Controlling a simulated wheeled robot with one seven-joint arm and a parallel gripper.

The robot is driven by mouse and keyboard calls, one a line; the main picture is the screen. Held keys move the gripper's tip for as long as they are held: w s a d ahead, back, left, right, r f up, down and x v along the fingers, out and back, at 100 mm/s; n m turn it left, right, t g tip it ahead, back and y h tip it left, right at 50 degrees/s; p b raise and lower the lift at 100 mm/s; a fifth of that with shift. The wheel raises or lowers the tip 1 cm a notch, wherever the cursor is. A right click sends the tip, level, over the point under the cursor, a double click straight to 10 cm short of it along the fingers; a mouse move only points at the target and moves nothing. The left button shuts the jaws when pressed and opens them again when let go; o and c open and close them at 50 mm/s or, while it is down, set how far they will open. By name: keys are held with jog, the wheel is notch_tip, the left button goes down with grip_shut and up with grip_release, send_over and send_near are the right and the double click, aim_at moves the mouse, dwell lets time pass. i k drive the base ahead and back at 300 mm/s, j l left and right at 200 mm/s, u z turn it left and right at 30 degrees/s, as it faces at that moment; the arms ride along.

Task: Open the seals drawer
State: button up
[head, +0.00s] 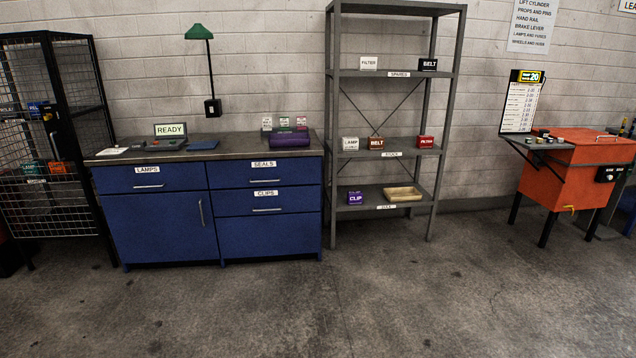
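The seals drawer (289,173) is the upper right drawer of a blue workbench cabinet, marked by a white SEALS label (264,164). It looks shut, its front level with the fronts around it. A pale bar handle (265,180) runs across it. The clips drawer (290,203) lies directly below it and the lamps drawer (180,177) is to its left; both look shut. My gripper is not in view.
The dark worktop (235,146) holds a READY sign, a purple item and small labelled boxes. A grey shelf unit (433,112) stands right of the bench, a wire cage (45,130) left. An orange cabinet (565,178) is far right. The concrete floor ahead is clear.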

aim_at(260, 172)
jog(key=i+u, duration=0.2)
jog(key=i, duration=0.75)
jog(key=i+l+u, duration=0.15)
jog(key=i, duration=0.8)
jog(key=i+j, duration=0.15)
jog(key=i, duration=0.3)
jog(key=i+j+z, duration=0.1)
jog(key=i, duration=0.35)
jog(key=i+j, duration=0.3)
jog(key=i, duration=0.15)
jog(key=i+j+z, duration=0.1)
jog(key=i, duration=0.35)
jog(key=i+j+z, duration=0.1)
jog(key=j, duration=0.25)
jog(key=i+j+z, duration=0.1)
jog(key=i+j, duration=0.2)
jog(key=i+j+z, duration=0.1)
jog(key=j, duration=0.4)
jog(key=i, duration=0.05)
